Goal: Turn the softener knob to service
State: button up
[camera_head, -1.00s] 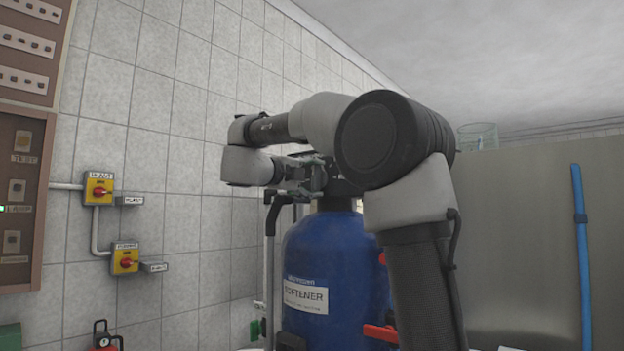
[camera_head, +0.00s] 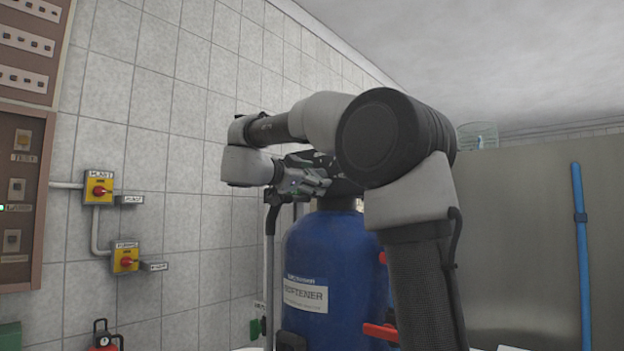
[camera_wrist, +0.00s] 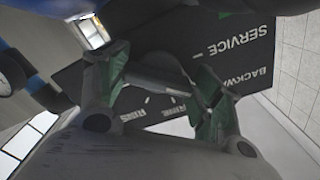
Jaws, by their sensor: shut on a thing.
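The softener is a blue tank (camera_head: 335,260) with a white SOFTENER label, seen in the head view behind my arm. In the wrist view its dark control panel (camera_wrist: 262,38) carries white words, among them SERVICE, with a partly hidden BACKW... and RINSE. A grey bar-shaped knob (camera_wrist: 158,76) stands in front of the panel. My gripper (camera_wrist: 163,84) has its green-padded fingers on either side of the knob and is shut on it. In the head view my gripper (camera_head: 312,178) is at the tank's top, where my arm hides the knob. Which word the knob points to is unclear.
Two yellow boxes with red rotary switches, upper (camera_head: 98,188) and lower (camera_head: 125,258), are on the tiled wall at left. Red handles (camera_head: 380,332) stand beside the tank. A blue pole (camera_head: 581,250) leans by the grey panel at right.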

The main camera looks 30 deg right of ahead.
jog(key=n, duration=0.4)
jog(key=shift+f+n, duration=0.15)
jog(key=shift+n, duration=0.15)
jog(key=shift+s+n, duration=0.1)
jog(key=shift+n, duration=1.6)
jog(key=o, duration=1)
jog(key=shift+o, duration=0.2)
jog(key=v, duration=1.2)
